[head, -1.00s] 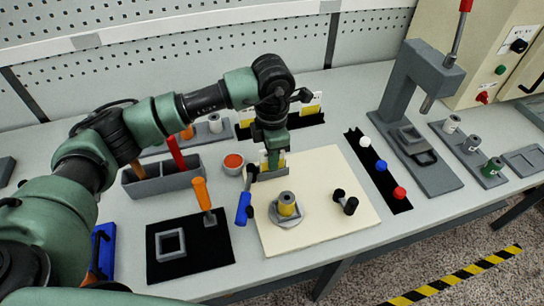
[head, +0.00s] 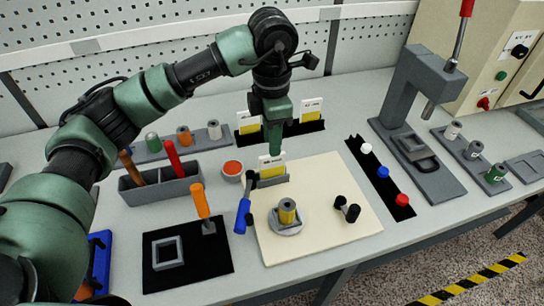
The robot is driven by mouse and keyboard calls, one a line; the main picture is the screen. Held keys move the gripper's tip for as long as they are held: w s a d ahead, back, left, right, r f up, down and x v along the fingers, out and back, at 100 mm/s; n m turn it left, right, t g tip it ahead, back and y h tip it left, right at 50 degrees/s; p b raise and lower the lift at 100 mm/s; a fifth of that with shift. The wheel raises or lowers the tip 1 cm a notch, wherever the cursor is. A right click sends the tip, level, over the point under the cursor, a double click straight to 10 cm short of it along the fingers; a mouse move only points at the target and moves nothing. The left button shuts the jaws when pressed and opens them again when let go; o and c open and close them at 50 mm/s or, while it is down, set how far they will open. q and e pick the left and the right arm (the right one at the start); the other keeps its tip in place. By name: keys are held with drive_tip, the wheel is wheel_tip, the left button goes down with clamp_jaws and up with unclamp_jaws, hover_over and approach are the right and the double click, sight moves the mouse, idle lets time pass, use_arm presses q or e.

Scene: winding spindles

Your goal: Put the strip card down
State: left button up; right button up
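The strip card (head: 271,167), white on top and yellow below, stands upright in a low grey holder (head: 272,181) at the back left of the cream board (head: 330,228). My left gripper (head: 274,150) points down directly above the card, its tips close to the card's top edge. The fingers overlap from this side, so their gap is hidden. The card looks borne by the holder. Two similar cards stand at the back, one at left (head: 248,123) and one at right (head: 311,109). My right gripper is out of view.
A spindle with a yellow-wrapped core (head: 287,212) and a black two-knob part (head: 347,209) are on the board. A blue-handled tool (head: 243,215) lies at its left edge. A red-filled bowl (head: 233,168) is beside the grey bin (head: 160,190). A press (head: 410,110) stands at right.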

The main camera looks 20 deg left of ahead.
use_arm(q)
drive_tip(key=shift+r, duration=1.65)
